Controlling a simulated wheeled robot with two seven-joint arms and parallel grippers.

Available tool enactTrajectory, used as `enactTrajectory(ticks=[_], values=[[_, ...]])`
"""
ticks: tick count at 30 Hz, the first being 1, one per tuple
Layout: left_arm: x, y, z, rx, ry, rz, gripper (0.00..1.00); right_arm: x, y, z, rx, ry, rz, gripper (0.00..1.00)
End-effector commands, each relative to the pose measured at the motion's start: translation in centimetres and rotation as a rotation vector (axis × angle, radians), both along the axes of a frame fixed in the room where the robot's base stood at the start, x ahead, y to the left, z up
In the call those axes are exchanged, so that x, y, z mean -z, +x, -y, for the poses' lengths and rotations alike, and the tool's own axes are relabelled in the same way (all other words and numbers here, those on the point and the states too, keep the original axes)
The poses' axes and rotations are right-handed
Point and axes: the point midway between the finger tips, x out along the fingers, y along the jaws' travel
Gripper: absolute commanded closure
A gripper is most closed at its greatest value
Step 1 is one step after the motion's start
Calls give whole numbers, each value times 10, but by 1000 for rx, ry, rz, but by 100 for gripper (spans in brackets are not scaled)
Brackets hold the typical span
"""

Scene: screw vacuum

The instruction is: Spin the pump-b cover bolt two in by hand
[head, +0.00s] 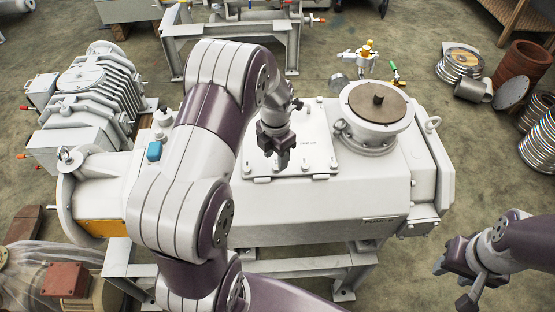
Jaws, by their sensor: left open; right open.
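I cannot tell which one is bolt two. My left gripper (280,160) points down over the left part of the cover, open, with nothing seen between its fingers. It hides part of the cover's left side. My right gripper (455,285) is open and empty, low at the right, apart from the pump.
A round flange with a brown disc (378,100) rises right of the cover. A blue-capped fitting (154,151) is at the left. A finned grey machine (85,105) stands left.

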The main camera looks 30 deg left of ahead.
Motion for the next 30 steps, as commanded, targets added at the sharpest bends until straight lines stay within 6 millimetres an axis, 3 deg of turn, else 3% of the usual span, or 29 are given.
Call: enactTrajectory(ticks=[6, 14, 15, 19, 30], values=[[28, 0, 0, 1, 0, 1, 52, -3, 0, 0, 0, 0, 0, 57], [31, 0, 0, 1, 0, 2, 52, -3, 0, 0, 0, 0, 0, 57], [31, 0, 0, 1, 0, 2, 55, -3, 0, 0, 0, 0, 0, 57], [31, 0, 0, 1, 0, 2, 97, -3, 0, 0, 0, 0, 0, 57], [30, 0, 0, 34, 0, 1, 100, -4, 0, 0, 0, 0, 0, 57]])
